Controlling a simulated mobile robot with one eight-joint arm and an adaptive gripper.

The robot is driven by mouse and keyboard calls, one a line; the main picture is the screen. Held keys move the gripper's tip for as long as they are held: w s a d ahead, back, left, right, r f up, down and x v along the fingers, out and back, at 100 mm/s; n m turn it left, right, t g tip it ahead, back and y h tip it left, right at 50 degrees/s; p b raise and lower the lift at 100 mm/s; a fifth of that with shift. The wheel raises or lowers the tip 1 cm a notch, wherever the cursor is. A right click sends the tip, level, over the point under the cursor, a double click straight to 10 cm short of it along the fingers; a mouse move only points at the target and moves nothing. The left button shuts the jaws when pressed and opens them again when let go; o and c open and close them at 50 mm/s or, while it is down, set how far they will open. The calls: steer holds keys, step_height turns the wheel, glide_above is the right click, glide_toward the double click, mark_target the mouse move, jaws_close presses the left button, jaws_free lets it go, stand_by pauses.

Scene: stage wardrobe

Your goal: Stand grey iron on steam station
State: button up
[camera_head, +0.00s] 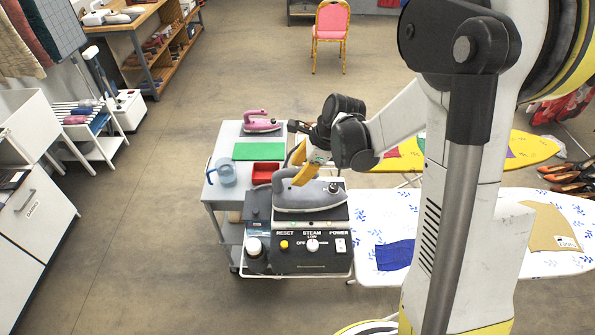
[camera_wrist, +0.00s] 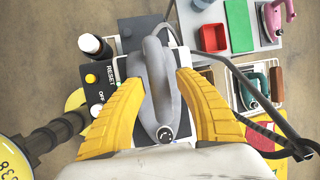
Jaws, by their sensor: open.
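The grey iron (camera_head: 308,196) rests soleplate down on top of the steam station (camera_head: 280,258), a dark box with a RESET, STEAM and POWER panel. In the wrist view the grey iron (camera_wrist: 152,75) lies between my two yellow fingers, with the steam station's panel (camera_wrist: 97,97) to its left. My gripper (camera_head: 294,176) is open, with its fingers low on either side of the iron's handle. It also shows in the wrist view (camera_wrist: 158,82); whether a finger touches the iron I cannot tell. The iron's underside is hidden.
A green iron (camera_wrist: 254,88) and a dark hose lie right in the wrist view. Ironing boards (camera_head: 388,212) stand right.

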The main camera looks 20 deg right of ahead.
steer(key=v, duration=1.1)
steer(key=s+a+r+n+t+h, duration=0.1)
steer(key=s+r+n+t, duration=0.1)
steer(key=s+n, duration=0.6)
steer(key=s+a+r+n+t+h, duration=0.1)
steer(key=s+r+n, duration=0.4)
steer(key=n, duration=0.8)
steer(key=s+a+h+p, duration=0.1)
steer(key=s, duration=0.2)
steer(key=shift+s+a+t+h, duration=0.25)
steer(key=shift+s+t+h, duration=0.05)
steer(key=shift+s+t, duration=0.1)
